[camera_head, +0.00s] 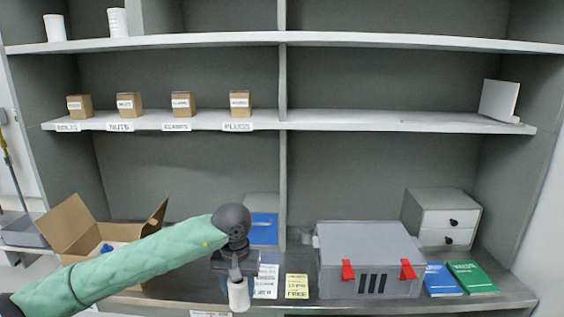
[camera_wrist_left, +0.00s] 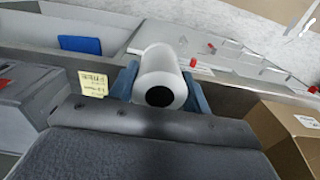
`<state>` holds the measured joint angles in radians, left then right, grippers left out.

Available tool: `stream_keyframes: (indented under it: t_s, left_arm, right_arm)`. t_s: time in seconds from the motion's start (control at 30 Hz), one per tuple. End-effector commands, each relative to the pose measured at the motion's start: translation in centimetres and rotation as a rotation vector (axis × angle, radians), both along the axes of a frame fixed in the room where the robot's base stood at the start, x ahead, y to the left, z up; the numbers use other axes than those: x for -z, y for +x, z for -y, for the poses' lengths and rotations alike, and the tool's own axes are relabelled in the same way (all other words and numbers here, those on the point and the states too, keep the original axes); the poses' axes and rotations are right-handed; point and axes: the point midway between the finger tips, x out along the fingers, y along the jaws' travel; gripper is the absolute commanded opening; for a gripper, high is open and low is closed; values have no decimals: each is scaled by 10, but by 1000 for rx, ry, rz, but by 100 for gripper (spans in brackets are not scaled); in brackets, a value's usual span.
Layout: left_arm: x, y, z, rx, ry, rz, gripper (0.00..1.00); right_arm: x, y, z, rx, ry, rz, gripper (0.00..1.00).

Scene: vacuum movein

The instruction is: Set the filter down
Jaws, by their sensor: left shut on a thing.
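The filter (camera_wrist_left: 160,75) is a white cylinder with a dark hole in its end. It also shows in the head view (camera_head: 239,295), hanging below my left gripper (camera_head: 237,275) at the front edge of the counter. My left gripper is shut on it, with blue-grey fingers on both sides in the left wrist view. Whether the filter touches the counter I cannot tell. My right gripper is in neither view.
A grey case with red latches (camera_head: 370,262) stands right of my gripper, with a yellow card (camera_head: 297,286) between. Blue (camera_head: 441,279) and green books (camera_head: 471,277) lie farther right. An open cardboard box (camera_head: 72,228) is on the left. Small labelled boxes (camera_head: 182,104) stand on the shelf above.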

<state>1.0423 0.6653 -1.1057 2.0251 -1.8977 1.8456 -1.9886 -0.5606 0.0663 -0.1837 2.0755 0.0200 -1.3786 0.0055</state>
Motion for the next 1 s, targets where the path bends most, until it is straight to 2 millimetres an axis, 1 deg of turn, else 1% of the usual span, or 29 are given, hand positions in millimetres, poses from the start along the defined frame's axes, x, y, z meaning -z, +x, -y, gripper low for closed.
stream_keyframes:
  t_s: [0.03, 0.17, 0.27, 0.4, 0.53, 0.6, 0.7, 0.87, 1.0]
  left_arm:
    - [14, 0, -12, 19, 3, -5, 22]
    - [39, -2, -34, 17, 3, -4, 22]
    - [59, -7, -51, -8, 2, -4, 22]
    - [88, -20, -75, -37, 3, -5, 22]
    - [110, -34, -91, -54, 2, -4, 22]
    - [118, -39, -96, -61, 1, -2, 22]
    - [126, -44, -98, -64, 1, -2, 22]
    - [131, -47, -98, -64, -1, 0, 22]
    - [130, -47, -98, -65, 1, 0, 22]
  right_arm:
    - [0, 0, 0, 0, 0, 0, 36]
    - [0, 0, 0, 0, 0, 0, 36]
    - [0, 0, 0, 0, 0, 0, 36]
    - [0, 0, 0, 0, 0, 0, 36]
    - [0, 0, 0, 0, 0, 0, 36]
    - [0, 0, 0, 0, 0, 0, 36]
    - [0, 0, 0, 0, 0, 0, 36]
    - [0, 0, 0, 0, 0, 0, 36]
    - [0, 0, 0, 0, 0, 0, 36]
